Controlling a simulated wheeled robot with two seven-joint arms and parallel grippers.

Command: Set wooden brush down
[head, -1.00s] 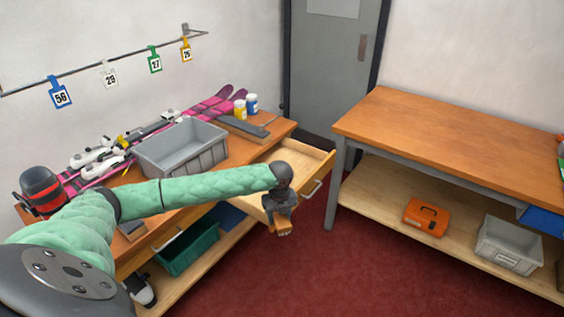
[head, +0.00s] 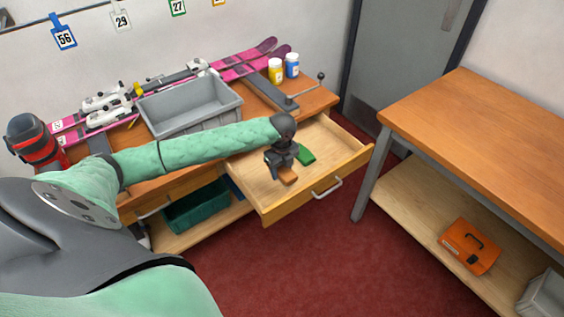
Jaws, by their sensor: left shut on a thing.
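The wooden brush (head: 288,176) is a small brown block at the tip of my left gripper (head: 284,166). The gripper points down and is shut on the brush. Both show over the inside of the open drawer (head: 262,193) of the left bench. I cannot tell whether the brush touches the drawer floor. The fingers hide part of the brush. My right gripper is not in view.
A green object (head: 305,155) lies in the drawer just right of the gripper. On the bench top are a grey bin (head: 190,105), pink skis (head: 245,62) and two small bottles (head: 276,70). The drawer floor left of the gripper looks bare.

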